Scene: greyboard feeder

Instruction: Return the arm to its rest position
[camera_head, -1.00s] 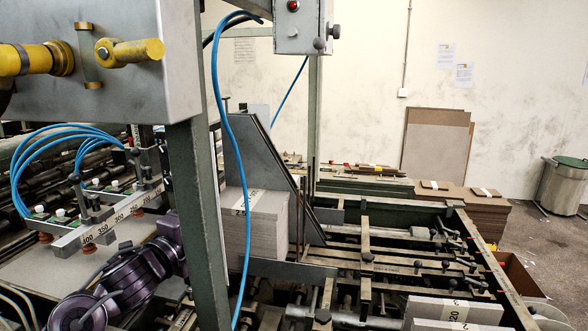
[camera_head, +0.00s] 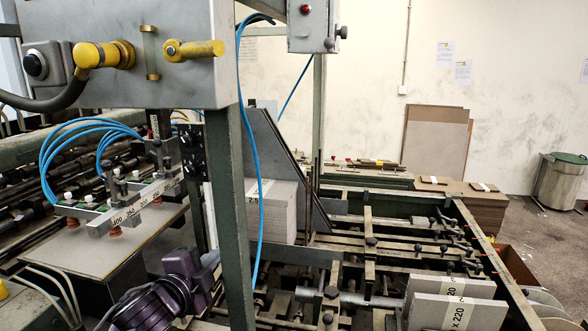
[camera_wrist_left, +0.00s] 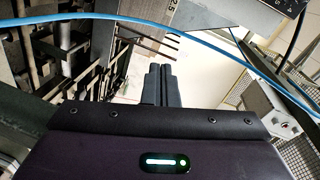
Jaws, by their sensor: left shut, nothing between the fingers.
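My left arm (camera_head: 150,303), dark purple, comes in at the bottom left of the head view. Its wrist end is low, left of the green upright post (camera_head: 233,200), with the feeder's rails beyond. In the left wrist view my left gripper (camera_wrist_left: 161,72) has its two dark fingers side by side, shut and empty. The fingertips are not clear in the head view. My right gripper is in neither view.
Blue hoses (camera_head: 256,170) hang by the post. A control box (camera_head: 125,70) overhangs the upper left. A suction bar (camera_head: 135,203) stands left of my wrist.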

